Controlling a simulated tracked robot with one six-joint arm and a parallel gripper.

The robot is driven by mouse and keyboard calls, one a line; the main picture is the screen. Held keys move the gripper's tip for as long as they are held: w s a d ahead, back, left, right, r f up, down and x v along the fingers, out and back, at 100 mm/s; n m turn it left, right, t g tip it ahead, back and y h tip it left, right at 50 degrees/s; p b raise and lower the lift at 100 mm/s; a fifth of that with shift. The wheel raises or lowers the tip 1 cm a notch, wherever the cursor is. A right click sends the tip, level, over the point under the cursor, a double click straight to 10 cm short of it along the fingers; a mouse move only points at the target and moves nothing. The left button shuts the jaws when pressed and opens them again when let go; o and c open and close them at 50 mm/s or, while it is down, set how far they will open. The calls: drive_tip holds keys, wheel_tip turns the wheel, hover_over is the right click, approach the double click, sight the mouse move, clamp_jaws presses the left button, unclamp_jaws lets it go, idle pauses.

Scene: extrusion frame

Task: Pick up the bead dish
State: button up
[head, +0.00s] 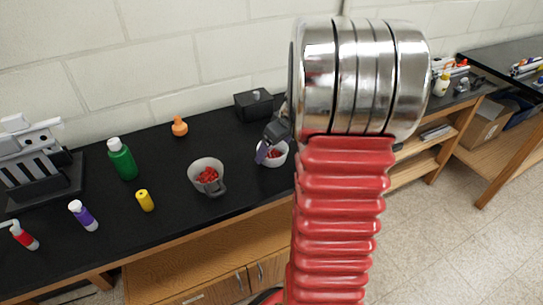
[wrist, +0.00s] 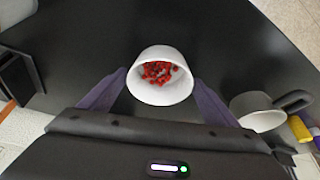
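The bead dish (wrist: 163,95) is a small white round bowl holding red beads. It stands on the black bench top, in the middle of the wrist view. In the head view the dish (head: 277,161) is partly hidden by my gripper (head: 266,147). In the wrist view my gripper (wrist: 160,76) is open, with one purple finger on each side of the dish. The fingertips are close to its walls; I cannot tell whether they touch.
A light mug (head: 206,166) with a dark handle and red contents stands left of the dish. A black box (head: 253,105) is behind it. An orange flask (head: 179,127), green bottle (head: 122,160) and yellow bottle (head: 145,200) stand farther left. The bench's front edge is near.

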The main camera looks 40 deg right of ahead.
drive_tip(key=c, duration=0.9)
drive_tip(key=shift+o, duration=0.2)
drive_tip(key=shift+r, duration=0.1)
wheel_tip(320, 180, up, 10)
idle(0.4)
